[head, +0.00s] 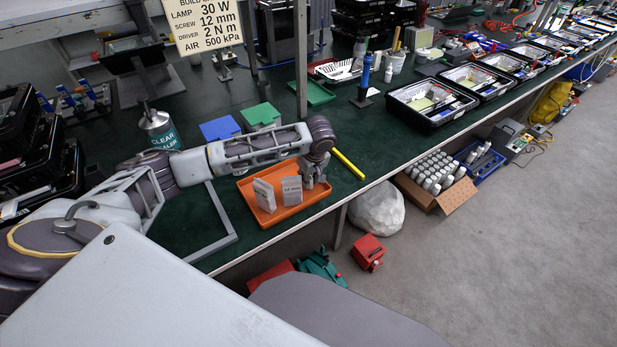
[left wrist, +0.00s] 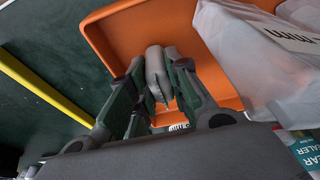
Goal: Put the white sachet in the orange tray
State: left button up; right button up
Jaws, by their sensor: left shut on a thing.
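The orange tray (head: 243,187) lies near the bench's front edge; it also fills the upper middle of the left wrist view (left wrist: 110,38). My left gripper (head: 316,183) is low over its right end, fingers down. In the left wrist view the fingers (left wrist: 157,75) are shut on a small pale sachet (left wrist: 156,66), seen edge-on above the tray. I cannot tell whether it touches the tray floor. The head view mostly hides it. Two pale pouches, one white (head: 264,195) and one greyish (head: 292,190), stand upright in the tray, left of my gripper. My right gripper is out of view.
A yellow strip (head: 347,164) lies right of the tray. A blue bin (head: 219,129) and green bin (head: 260,115) stand behind my left arm. A sealer can (head: 159,129) stands at left. The dark bench beyond the yellow strip is partly clear.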

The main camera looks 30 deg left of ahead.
aim_at(311, 179)
pick_arm(q)
jog(key=o, duration=0.6)
jog(key=shift+o, duration=1.3)
jog(key=shift+r, duration=0.15)
jog(key=shift+s+d+r, duration=0.1)
jog(key=shift+d+r, duration=0.1)
jog(key=shift+r, duration=0.45)
jog(key=v, duration=0.4)
jog(key=shift+r+p, duration=0.3)
jog(key=shift+r, duration=0.1)
jog(key=shift+v, duration=2.85)
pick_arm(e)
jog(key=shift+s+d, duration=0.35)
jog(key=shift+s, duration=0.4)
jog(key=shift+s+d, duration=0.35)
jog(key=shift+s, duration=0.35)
